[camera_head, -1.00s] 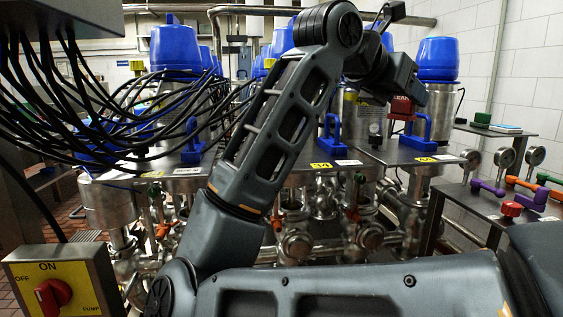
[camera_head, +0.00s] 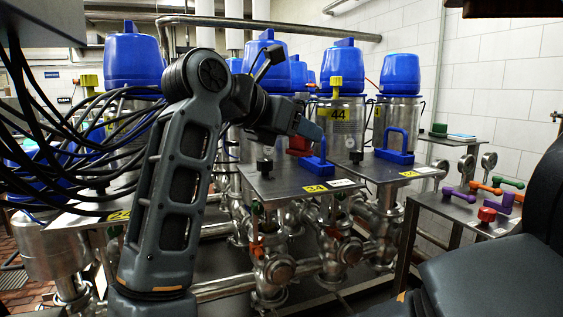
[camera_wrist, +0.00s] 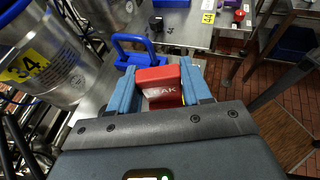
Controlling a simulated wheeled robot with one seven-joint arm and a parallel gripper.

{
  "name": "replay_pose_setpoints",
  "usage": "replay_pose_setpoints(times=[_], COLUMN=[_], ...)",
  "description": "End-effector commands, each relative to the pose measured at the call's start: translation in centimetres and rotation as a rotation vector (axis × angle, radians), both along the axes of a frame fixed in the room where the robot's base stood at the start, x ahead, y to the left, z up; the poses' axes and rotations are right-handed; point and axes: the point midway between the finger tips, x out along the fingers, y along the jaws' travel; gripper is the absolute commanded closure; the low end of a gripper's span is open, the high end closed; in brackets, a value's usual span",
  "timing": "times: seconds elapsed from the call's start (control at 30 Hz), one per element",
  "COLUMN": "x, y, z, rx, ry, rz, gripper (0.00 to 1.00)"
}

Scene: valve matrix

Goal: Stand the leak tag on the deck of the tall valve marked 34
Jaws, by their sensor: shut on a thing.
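My gripper (camera_wrist: 162,85) is shut on the red leak tag (camera_wrist: 158,82), with white lettering ending in "AK" facing the wrist camera. In the head view the tag (camera_head: 298,146) hangs at my gripper (camera_head: 308,138), close to a blue loop handle (camera_head: 318,166) over a grey metal deck (camera_head: 285,182). I cannot tell whether the tag touches the deck. The steel valve (camera_wrist: 55,50) at the left of the wrist view carries a yellow plate (camera_wrist: 27,65) that reads like 34. In the head view a valve behind the gripper has a yellow plate (camera_head: 338,114) that is hard to read.
Another deck (camera_head: 390,168) with a blue handle lies to the right. Black cables (camera_head: 80,130) crowd the left. A side table (camera_head: 455,205) with coloured handles is at right.

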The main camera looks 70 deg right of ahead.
Motion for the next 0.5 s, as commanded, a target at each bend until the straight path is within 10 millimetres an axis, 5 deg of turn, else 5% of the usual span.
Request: replay_pose_setpoints(times=[0.2, 0.5], x=[2.0, 2.2], y=[1.9, 2.1], z=[-1.6, -4.3], rx=[0.000, -0.001], ry=[0.002, 0.005], rz=[0.001, 0.000], gripper=[0.80, 0.80])
